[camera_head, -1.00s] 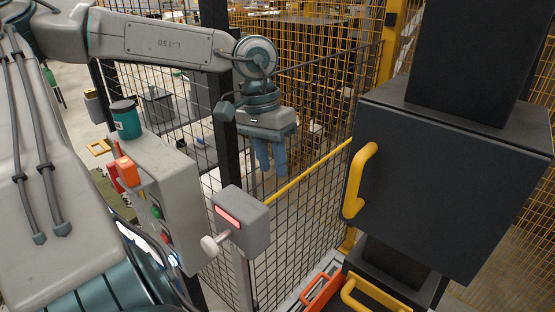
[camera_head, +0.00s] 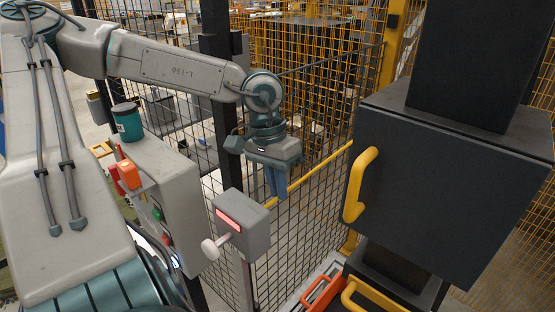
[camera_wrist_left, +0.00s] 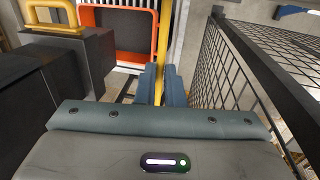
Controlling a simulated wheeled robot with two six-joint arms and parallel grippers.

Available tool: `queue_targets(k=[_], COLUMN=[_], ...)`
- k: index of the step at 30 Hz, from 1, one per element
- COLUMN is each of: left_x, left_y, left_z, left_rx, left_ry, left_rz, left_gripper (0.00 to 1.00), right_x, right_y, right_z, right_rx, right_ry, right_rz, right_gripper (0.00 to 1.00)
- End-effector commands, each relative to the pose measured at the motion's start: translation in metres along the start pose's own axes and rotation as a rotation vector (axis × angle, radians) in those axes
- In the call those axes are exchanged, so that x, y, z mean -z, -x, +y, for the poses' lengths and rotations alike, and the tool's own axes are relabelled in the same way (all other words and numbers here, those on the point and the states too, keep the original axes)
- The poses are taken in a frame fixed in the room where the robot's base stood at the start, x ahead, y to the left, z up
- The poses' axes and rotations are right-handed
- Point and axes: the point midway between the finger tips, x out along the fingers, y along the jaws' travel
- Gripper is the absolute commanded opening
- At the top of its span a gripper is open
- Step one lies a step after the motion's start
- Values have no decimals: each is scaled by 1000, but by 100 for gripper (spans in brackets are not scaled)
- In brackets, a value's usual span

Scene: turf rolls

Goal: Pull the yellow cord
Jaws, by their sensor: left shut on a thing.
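The yellow cord (camera_head: 318,171) runs slantwise along the mesh fence in the head view, from near the grey box up toward the dark cabinet. In the left wrist view the cord (camera_wrist_left: 162,38) comes straight down between the two blue fingers. My left gripper (camera_head: 276,184) is at the lower-left part of the cord, fingers pointing down. It also shows in the left wrist view (camera_wrist_left: 162,84), shut on the cord with the fingers close on either side. The cord's stretch between and behind the fingers is hidden. My right gripper is not in view.
A grey box with a red light (camera_head: 243,224) and a pale knob stands just below my gripper. A dark cabinet (camera_head: 440,185) with a yellow handle (camera_head: 358,185) is at the right. Black mesh fence (camera_head: 290,245) lies close behind. An orange-rimmed crate (camera_wrist_left: 120,30) shows in the wrist view.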

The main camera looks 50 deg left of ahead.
Motion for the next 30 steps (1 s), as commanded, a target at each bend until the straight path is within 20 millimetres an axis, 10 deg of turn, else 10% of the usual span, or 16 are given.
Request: queue_targets(k=[20, 24, 30], left_x=[0, 0, 0], left_y=[-26, -26, -25], left_z=[-5, -5, -5], left_rx=[0, 0, 0], left_ry=[0, 0, 0], left_rz=[-1, -1, -1], left_gripper=[0, 31, 31], right_x=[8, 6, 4], right_y=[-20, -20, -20], right_z=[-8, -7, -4], right_rx=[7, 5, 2], right_ry=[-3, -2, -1], right_rz=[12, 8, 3], right_gripper=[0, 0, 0])
